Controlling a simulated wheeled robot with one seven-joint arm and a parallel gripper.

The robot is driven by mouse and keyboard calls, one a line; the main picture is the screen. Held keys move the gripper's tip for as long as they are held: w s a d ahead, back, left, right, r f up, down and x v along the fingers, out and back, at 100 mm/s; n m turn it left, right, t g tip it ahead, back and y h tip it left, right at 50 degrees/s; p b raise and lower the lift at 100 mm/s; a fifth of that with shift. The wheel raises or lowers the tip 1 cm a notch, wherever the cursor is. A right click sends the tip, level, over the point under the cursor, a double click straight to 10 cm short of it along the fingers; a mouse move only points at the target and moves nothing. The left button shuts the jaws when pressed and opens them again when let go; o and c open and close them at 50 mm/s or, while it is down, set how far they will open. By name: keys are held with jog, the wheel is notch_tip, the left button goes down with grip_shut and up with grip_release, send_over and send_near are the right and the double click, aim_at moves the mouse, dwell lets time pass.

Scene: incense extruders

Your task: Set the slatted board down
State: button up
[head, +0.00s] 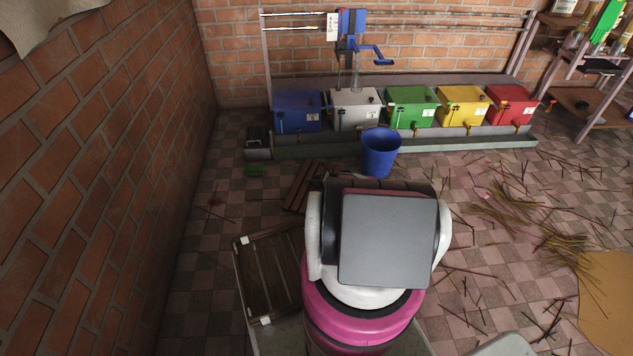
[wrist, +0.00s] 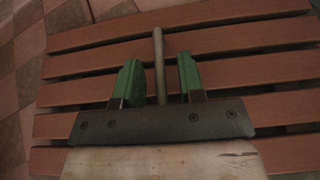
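In the wrist view the slatted board (wrist: 250,37) fills most of the picture, with several orange-brown slats running side to side. My gripper (wrist: 157,75) is over it, with two green fingers standing apart. A thin pale rod (wrist: 158,50) lies between the fingers, with a visible gap on each side. I cannot tell whether the rod is fixed to the board. In the head view a dark reddish slatted board (head: 299,187) shows beyond my arm, partly hidden by it. It looks low and close to the floor; contact is unclear. My gripper is hidden there.
A blue bucket (head: 380,152) stands just beyond my arm. Behind it is a row of coloured boxes on a low ledge, with a grey box (head: 355,109) among them. A wooden slatted frame (head: 268,280) is at left. Loose sticks (head: 505,205) litter the right floor.

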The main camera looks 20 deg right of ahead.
jog(key=shift+r, duration=0.2)
jog(key=v, duration=1.2)
jog(key=s+a+r+n+g+h, duration=0.2)
jog(key=s+a+r+n+g, duration=0.4)
jog(key=a+r, duration=0.65)
jog(key=s+a+r+n+g+h, duration=0.1)
jog(key=s+a+r+n, duration=0.3)
jog(key=a+r+n, duration=0.6)
jog(key=s+a+r+n+h, duration=0.3)
jog(key=s+a+r+n, duration=0.2)
jog(key=s+r, duration=0.3)
jog(key=s+a+r+n+g+h, duration=0.1)
jog(key=s+a+r+n+h, duration=0.3)
jog(key=s+r, duration=0.4)
notch_tip(320, 180, up, 6)
jog(key=shift+s+a+r+n, duration=0.15)
jog(key=shift+s+a+n, duration=0.25)
jog(key=shift+a, duration=0.4)
